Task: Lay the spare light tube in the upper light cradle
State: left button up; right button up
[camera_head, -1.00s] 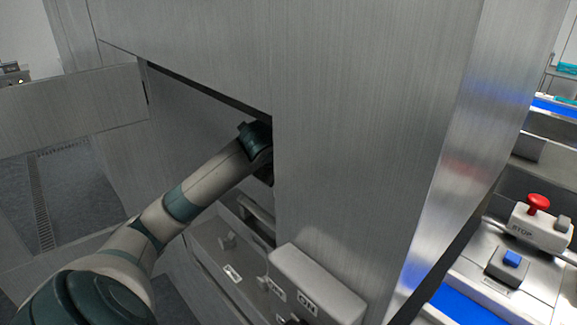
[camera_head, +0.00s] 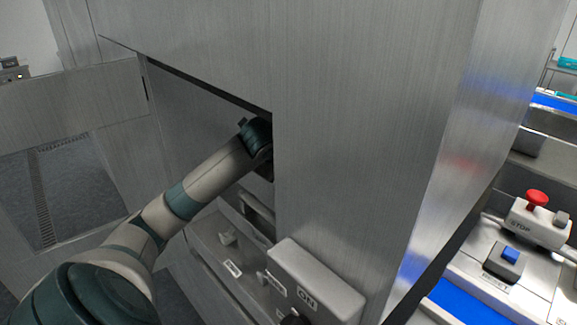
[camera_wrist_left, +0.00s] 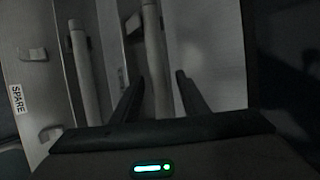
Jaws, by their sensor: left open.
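In the left wrist view, a pale light tube (camera_wrist_left: 154,62) runs between the fingers of my left gripper (camera_wrist_left: 160,78). The gripper is open, with one finger on either side of the tube. A small cradle clip (camera_wrist_left: 133,23) shows beside the tube's far part. A second pale tube (camera_wrist_left: 85,75) runs alongside to the left. The two clips (camera_wrist_left: 33,54) by the SPARE label (camera_wrist_left: 17,98) look empty. In the head view my left arm reaches into the cabinet opening, and the gripper is hidden behind the cabinet wall. My right gripper is out of view.
The steel cabinet (camera_head: 370,110) closes in the arm above and at right. An ON switch box (camera_head: 315,285) sits below the opening. A red STOP button (camera_head: 537,200) and blue RESET button (camera_head: 511,254) stand at right. The wrist view is dark.

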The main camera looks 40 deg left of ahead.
pick_arm(q)
jog(key=shift+s+d+r, duration=0.2)
jog(key=shift+s+r, duration=0.2)
jog(key=shift+r, duration=0.1)
jog(key=b+v, duration=0.3)
jog(key=v, duration=0.7)
jog(key=shift+s+r, duration=0.2)
jog(key=shift+s, duration=0.05)
jog(key=shift+d+f, duration=0.1)
jog(key=shift+d, duration=0.05)
